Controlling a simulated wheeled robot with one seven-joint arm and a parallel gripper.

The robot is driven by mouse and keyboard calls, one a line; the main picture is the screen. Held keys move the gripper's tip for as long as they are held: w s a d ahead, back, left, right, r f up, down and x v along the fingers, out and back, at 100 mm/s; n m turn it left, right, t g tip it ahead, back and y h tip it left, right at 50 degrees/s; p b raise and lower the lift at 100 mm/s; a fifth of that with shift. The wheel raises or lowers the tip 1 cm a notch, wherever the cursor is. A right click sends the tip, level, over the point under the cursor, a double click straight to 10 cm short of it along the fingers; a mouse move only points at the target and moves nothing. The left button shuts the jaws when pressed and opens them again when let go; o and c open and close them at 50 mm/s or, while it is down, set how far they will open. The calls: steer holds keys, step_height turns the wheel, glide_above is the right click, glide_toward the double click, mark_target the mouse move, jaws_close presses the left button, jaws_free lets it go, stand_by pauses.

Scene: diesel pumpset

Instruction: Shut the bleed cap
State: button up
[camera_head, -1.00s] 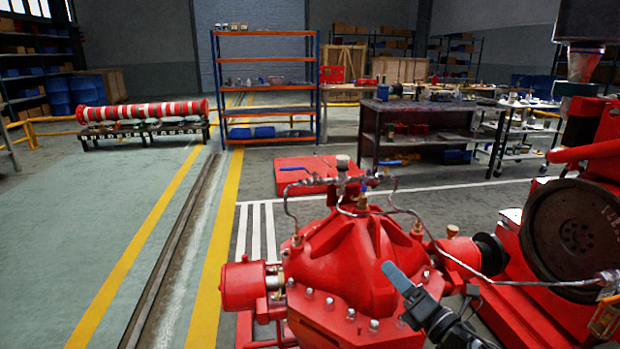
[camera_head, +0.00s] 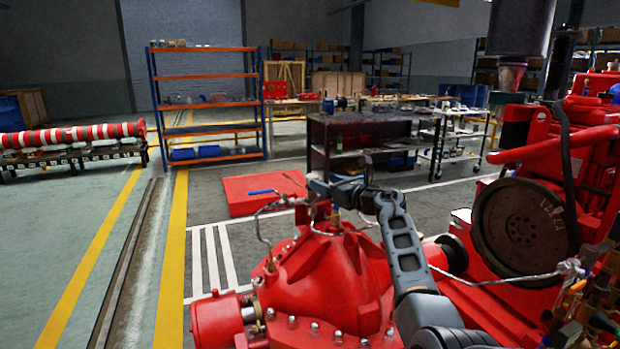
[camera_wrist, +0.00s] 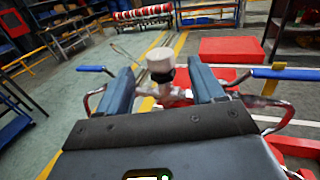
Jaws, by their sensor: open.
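The bleed cap (camera_wrist: 160,60) is a pale, short cylinder on top of a metal fitting. In the wrist view it stands upright between and slightly beyond the two blue-grey fingers of my gripper (camera_wrist: 162,70), with visible gaps on both sides. The gripper is open and holds nothing. In the head view my gripper (camera_head: 330,188) is over the top of the red pump casing (camera_head: 335,270) and hides the cap. Blue-handled levers on thin pipes flank the fitting in the wrist view, one on the left (camera_wrist: 95,69) and one on the right (camera_wrist: 285,73).
A thin metal pipe (camera_head: 500,280) runs right from the pump toward the engine with its dark flywheel (camera_head: 525,218). A red slab (camera_head: 262,188) lies on the floor behind. A workbench (camera_head: 370,135) and an orange-and-blue shelf (camera_head: 207,103) stand farther back. Floor at left is open.

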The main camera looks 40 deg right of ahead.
mark_target(313, 176)
steer(key=shift+w+a+b, duration=0.2)
steer(key=shift+w+b, duration=0.35)
steer(key=shift+w, duration=2.65)
steer(key=c, duration=1)
steer(key=shift+o, duration=0.2)
